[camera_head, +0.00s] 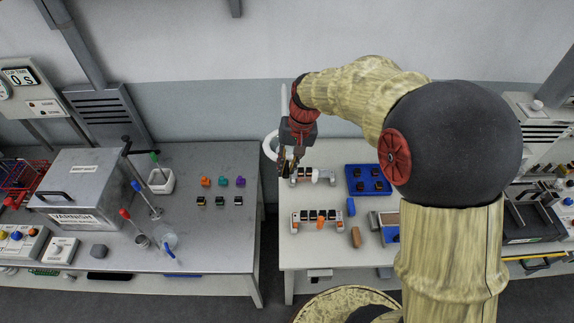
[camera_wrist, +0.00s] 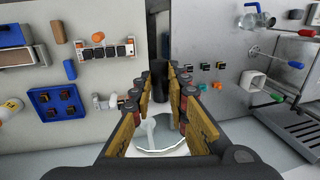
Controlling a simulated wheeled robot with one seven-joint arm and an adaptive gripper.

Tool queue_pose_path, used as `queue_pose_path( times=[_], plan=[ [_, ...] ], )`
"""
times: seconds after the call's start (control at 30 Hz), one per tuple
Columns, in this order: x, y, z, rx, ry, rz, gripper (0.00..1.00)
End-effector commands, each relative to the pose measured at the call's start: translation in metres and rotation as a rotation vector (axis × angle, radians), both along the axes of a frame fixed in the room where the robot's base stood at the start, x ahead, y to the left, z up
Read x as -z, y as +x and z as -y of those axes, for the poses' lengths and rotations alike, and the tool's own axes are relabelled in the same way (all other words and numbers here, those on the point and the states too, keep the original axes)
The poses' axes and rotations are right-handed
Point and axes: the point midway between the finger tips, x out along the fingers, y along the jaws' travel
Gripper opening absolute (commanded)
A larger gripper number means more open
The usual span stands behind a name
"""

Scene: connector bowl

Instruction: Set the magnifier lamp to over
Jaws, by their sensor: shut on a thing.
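The magnifier lamp (camera_head: 269,146) shows as a white ring at the back left corner of the right table, partly hidden behind my gripper. In the wrist view its round, glassy head (camera_wrist: 160,137) lies between and below my fingers, with a pale arm across it. My gripper (camera_head: 288,167) points down at that corner. In the wrist view my gripper (camera_wrist: 172,82) has its yellow-padded fingers around a dark upright piece, which looks like the lamp's grip. The fingertip contact is hard to make out.
A blue tray (camera_head: 387,185) with dark blocks and a connector strip (camera_head: 318,216) stand on the right table (camera_head: 300,262). A gap separates it from the left table (camera_head: 225,262), which holds small coloured connectors (camera_head: 222,181), a white cup (camera_head: 161,181) and a varnish box (camera_head: 85,185).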

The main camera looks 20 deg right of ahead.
Motion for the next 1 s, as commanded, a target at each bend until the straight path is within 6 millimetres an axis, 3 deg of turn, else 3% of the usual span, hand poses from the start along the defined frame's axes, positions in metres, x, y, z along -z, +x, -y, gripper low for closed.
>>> queue_pose_path(
  times=[0.37, 0.57, 0.77, 1.0],
  plan=[
    [0.000, 0.000, 0.001, -0.002, 0.000, 0.000, 0.00],
    [0.000, -0.005, 0.019, -0.037, 0.000, 0.000, 0.00],
    [0.001, -0.015, 0.066, -0.136, 0.000, 0.001, 0.00],
    [0.000, -0.020, 0.138, -0.302, 0.000, 0.001, 0.00]
  ],
)
